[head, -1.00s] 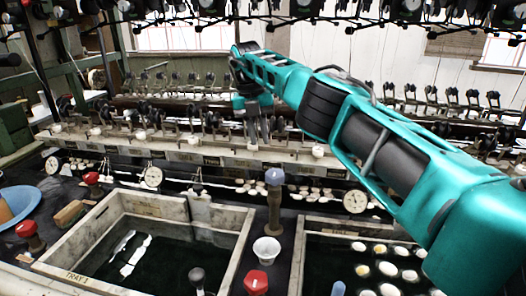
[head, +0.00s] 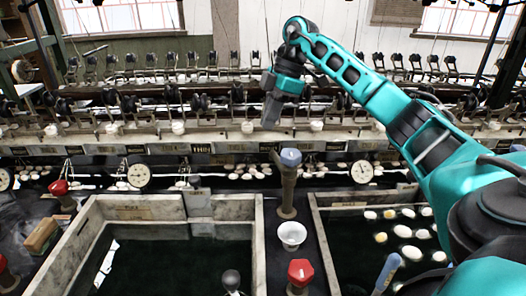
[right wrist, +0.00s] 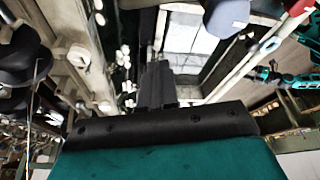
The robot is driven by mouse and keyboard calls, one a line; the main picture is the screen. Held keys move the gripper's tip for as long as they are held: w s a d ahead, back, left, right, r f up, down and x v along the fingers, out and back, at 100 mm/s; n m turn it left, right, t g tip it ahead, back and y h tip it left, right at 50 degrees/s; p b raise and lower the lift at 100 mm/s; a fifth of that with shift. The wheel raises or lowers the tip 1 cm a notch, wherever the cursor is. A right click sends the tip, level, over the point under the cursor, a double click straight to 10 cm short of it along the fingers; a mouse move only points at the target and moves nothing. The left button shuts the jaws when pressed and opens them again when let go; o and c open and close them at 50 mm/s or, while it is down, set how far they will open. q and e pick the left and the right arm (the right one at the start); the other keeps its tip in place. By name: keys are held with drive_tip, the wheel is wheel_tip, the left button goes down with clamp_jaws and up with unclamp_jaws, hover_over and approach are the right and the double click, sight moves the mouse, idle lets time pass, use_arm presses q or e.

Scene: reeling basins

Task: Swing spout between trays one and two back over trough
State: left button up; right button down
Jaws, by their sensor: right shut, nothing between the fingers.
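The spout (head: 288,185) stands between the two front trays as an upright dark post with a blue-grey cap. A short dark piece juts from the cap's left side; I cannot tell exactly where it points. The cap also shows at the top of the right wrist view (right wrist: 228,15). My right gripper (head: 271,117) is shut and empty, fingers down, above and behind the cap and apart from it, near the bench of reels. Its fingers show in the right wrist view (right wrist: 157,75). My left gripper is not seen. The trough (head: 230,170) runs behind the trays.
Tray one (head: 255,225) at left holds dark water; tray two (head: 318,225) at right holds several cocoons. A white cup (head: 292,233) and a red knob (head: 300,272) stand between them. Round dials (head: 139,175) and the reel bench (head: 215,140) line the back.

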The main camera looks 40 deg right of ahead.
sight(280, 167)
wheel_tip(280, 167, down, 10)
drive_tip(key=shift+s+d+r+m+b, duration=0.2)
drive_tip(key=shift+s+d+m+b, duration=0.1)
drive_tip(key=shift+s+d+b, duration=0.1)
idle(0.4)
